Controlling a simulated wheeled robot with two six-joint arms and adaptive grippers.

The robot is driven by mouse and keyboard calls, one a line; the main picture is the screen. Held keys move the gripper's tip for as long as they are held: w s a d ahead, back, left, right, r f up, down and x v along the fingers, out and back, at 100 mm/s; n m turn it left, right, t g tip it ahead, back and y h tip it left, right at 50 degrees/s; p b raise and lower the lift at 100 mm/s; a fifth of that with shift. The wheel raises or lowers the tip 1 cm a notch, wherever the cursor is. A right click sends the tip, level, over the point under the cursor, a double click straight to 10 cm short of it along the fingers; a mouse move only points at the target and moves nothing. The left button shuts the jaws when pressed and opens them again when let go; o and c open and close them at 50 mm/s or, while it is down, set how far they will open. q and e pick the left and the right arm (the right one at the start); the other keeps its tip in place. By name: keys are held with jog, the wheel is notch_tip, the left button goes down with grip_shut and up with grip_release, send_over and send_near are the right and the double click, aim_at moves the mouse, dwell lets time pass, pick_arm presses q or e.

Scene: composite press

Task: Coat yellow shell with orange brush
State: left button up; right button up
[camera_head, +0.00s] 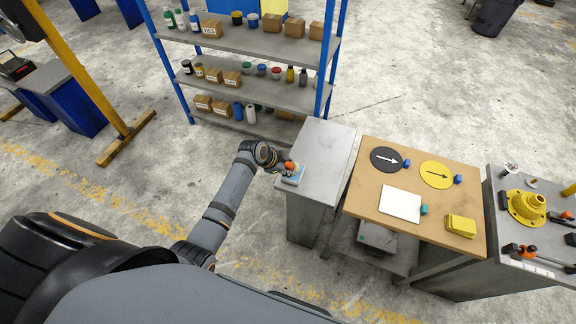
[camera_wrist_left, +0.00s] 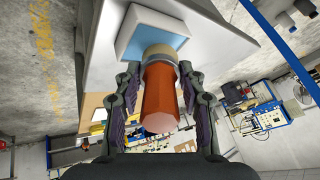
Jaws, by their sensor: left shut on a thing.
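My left gripper (camera_head: 284,167) is at the front left edge of the grey cabinet. In the left wrist view its two fingers (camera_wrist_left: 160,70) are shut on the orange brush (camera_wrist_left: 160,97), around the orange handle near its tan collar. The brush end points at a small white tray (camera_wrist_left: 130,38) with a light blue inside; the bristles are hidden, so I cannot tell whether they touch it. The tray (camera_head: 294,180) also shows in the head view. A yellow flanged shell (camera_head: 527,206) sits on the grey bench at the far right. My right gripper is not in view.
The grey cabinet top (camera_head: 320,150) is otherwise clear. The wooden table (camera_head: 440,205) holds a black disc (camera_head: 386,160), a yellow disc (camera_head: 436,174), a white sheet (camera_head: 400,204) and a yellow block (camera_head: 460,225). A stocked shelf (camera_head: 255,92) stands behind.

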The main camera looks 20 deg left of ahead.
pick_arm(q)
jog(key=shift+f+b, duration=0.3)
jog(key=shift+f, duration=0.1)
jog(key=shift+f, duration=0.1)
dwell(1.2)
notch_tip(320, 180, up, 7)
jog(key=p, duration=0.7)
dwell(0.4)
